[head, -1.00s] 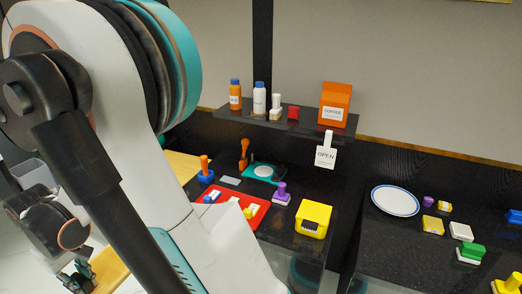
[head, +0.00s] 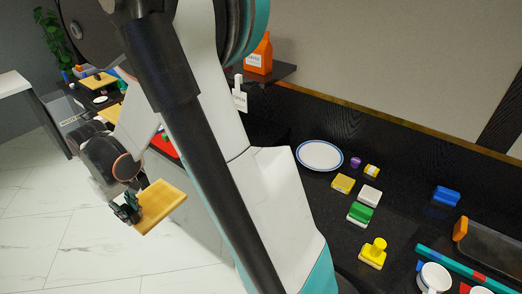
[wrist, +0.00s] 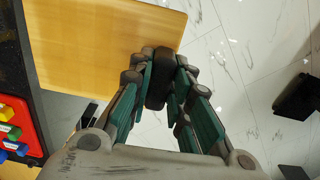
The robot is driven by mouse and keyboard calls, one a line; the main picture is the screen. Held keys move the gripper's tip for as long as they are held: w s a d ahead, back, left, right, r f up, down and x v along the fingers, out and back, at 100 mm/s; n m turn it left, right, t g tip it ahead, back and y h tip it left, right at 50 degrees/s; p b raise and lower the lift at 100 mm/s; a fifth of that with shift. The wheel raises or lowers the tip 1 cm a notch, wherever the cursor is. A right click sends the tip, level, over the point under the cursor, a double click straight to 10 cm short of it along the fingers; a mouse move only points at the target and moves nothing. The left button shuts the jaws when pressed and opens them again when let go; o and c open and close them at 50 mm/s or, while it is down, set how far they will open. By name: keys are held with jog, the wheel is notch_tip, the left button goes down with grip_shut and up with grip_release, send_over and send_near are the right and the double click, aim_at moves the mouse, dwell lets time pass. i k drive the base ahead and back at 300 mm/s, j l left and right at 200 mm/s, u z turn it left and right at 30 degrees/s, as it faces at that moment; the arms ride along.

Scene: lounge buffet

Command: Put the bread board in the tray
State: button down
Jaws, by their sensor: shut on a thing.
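My gripper (head: 130,208) is shut on the dark handle of the bread board (head: 163,205), a flat light-wood board. It holds the board over the white floor, in front of the dark counter. In the wrist view the fingers (wrist: 161,78) close around the dark handle, and the board (wrist: 95,38) extends beyond it to the upper left. A red tray (wrist: 32,140) with small coloured blocks shows at the left edge of the wrist view, apart from the board. In the head view my arm hides most of this red tray (head: 165,147).
A white blue-rimmed plate (head: 320,156) and several coloured blocks stand on the right counter. A dark tray-like item (head: 495,250) lies at far right. A shelf carries an orange coffee pack (head: 259,55). Another wooden board (head: 98,80) is on the far counter. The floor (head: 60,240) is clear.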

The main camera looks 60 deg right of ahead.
aim_at(494, 250)
jog(key=k+z, duration=0.3)
jog(key=k, duration=0.15)
jog(key=k+l+z, duration=0.3)
jog(key=k, duration=0.15)
jog(key=z, duration=3.25)
